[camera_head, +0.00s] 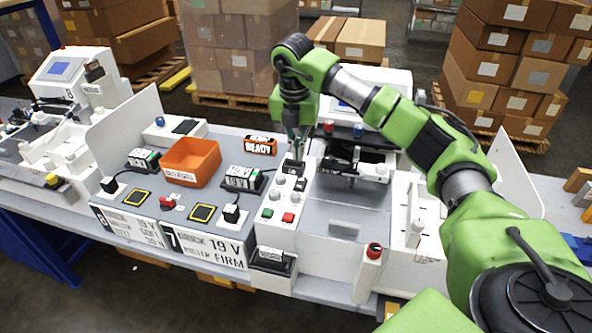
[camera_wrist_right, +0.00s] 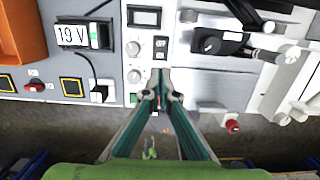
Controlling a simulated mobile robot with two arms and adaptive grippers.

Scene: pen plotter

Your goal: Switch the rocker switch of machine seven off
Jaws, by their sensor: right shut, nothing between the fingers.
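Machine seven has a white control panel (camera_head: 262,230) to the right of its front plate, which is marked 7 and 19 V (camera_head: 210,247). A black switch (camera_head: 292,167) sits at the panel's far end and shows in the right wrist view (camera_wrist_right: 143,16). A smaller black-and-white switch (camera_wrist_right: 160,47) lies nearer, beside two round knobs. I cannot tell which side of either is pressed. My right gripper (camera_head: 297,154) points down over the far end of the panel, shut and empty. Its fingertips (camera_wrist_right: 160,76) cover part of the panel; contact is not clear. My left gripper is not in view.
A green button (camera_head: 267,212) and a red button (camera_head: 288,217) sit nearer on the panel. An orange bin (camera_head: 191,162) stands left. A black clamp mechanism (camera_head: 345,168) and a red-capped post (camera_head: 370,268) are to the right. Machine eight is farther left.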

